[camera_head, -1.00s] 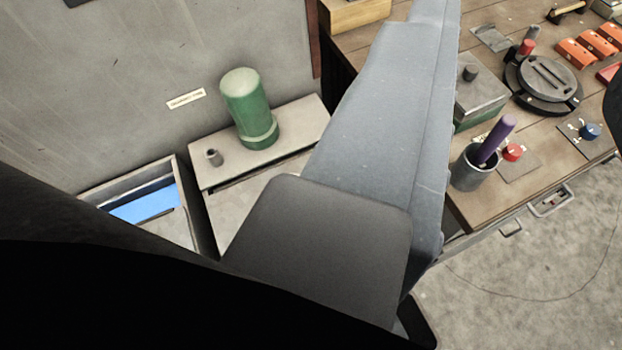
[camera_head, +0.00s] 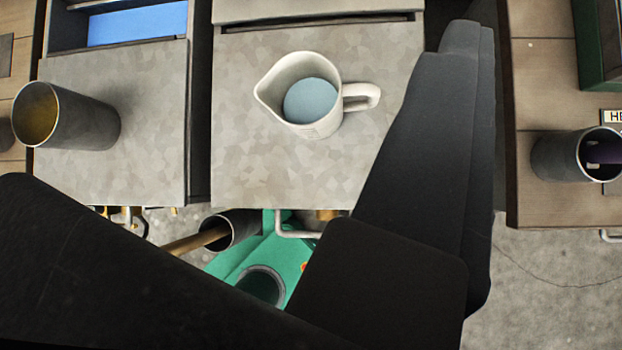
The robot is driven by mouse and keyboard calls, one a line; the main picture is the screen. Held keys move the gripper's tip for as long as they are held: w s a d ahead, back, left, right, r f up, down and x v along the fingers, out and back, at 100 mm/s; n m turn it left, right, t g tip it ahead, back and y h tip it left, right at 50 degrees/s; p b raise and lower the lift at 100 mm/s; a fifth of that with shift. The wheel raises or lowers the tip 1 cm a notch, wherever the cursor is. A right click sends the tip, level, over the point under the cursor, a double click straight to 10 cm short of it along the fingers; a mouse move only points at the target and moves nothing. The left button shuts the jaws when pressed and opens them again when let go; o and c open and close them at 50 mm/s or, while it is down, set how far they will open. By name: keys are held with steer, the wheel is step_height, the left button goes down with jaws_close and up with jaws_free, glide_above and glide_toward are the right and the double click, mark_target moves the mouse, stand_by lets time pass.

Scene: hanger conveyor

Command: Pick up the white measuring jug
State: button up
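The white measuring jug (camera_head: 328,124) stands on a grey metal top (camera_head: 255,175) in the upper middle of the view. I look down into it and see a pale blue surface inside. Its spout points left and its handle points right, towards my gripper. My gripper (camera_head: 463,40) shows as a long dark shape to the right of the jug, apart from it in the picture. Nothing is seen held in it. The frames do not show clearly whether it is open or shut.
A grey cup (camera_head: 85,122) lies or leans on the left grey top. A dark gap separates the two tops. A blue-lined tray (camera_head: 137,25) is behind. Another grey cup (camera_head: 560,157) is on the wooden bench at right. A green object (camera_head: 240,262) with tubes is below the front edge.

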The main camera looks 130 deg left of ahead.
step_height(320, 180, down, 8)
steer(key=w+a+n+g+p, duration=0.1)
steer(key=w+a+n+g, duration=0.1)
steer(key=w+g, duration=0.1)
steer(key=n+g+p, duration=0.2)
steer(key=n+g, duration=0.1)
steer(key=g, duration=0.1)
glide_toward(376, 100)
steer(key=b+x, duration=0.1)
steer(key=x, duration=0.9)
steer(key=shift+f+b, duration=0.3)
steer(key=shift+f, duration=0.05)
steer(key=shift+r+y, duration=0.1)
steer(key=shift+y, duration=0.2)
jaws_close()
